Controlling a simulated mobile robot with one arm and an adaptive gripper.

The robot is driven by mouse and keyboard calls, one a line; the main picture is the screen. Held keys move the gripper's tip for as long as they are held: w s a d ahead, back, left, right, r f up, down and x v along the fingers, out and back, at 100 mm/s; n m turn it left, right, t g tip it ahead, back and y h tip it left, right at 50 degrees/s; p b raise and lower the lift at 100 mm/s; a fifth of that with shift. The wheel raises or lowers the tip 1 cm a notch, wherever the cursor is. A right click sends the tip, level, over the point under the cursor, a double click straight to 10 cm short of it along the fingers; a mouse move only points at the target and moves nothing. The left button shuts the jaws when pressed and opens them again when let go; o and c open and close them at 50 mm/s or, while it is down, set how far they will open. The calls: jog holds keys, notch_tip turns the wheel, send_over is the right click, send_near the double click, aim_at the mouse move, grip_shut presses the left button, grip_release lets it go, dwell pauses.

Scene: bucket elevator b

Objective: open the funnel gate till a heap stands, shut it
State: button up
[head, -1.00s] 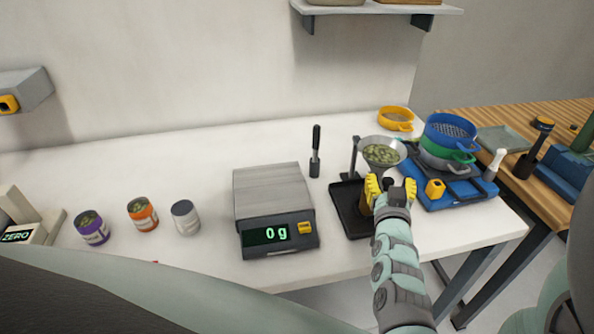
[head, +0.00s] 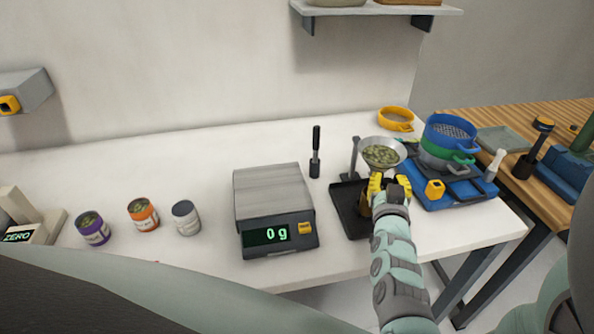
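The funnel (head: 382,143) is a pale grey cone on a dark stand (head: 354,158), with green bits in its bowl. A black tray (head: 346,205) lies under it. My gripper (head: 388,184) is right below the funnel bowl, at its spout. Its yellow fingertips look close together there. The gate is hidden behind my gripper, so I cannot tell whether it is open or whether the fingers hold it. A brownish thing (head: 364,205) shows in part at the left of my gripper, over the tray. No heap is visible on the bare part of the tray.
A scale (head: 272,190) reading 0 g stands left of the tray. Purple (head: 92,228), orange (head: 142,214) and grey (head: 186,217) cans stand further left. A blue shaker base with stacked sieves (head: 449,140) is close on the right. A black-handled tool (head: 315,152) stands behind.

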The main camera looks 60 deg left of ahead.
grip_shut()
jog(key=shift+r, duration=0.1)
jog(key=shift+d, duration=0.1)
jog(key=shift+s+d+b, duration=0.2)
jog(key=shift+d+b, duration=0.2)
jog(key=shift+d, duration=0.05)
jog(key=shift+s+d+r+b, duration=0.15)
jog(key=shift+s+d+b, duration=0.15)
jog(key=shift+d, duration=0.35)
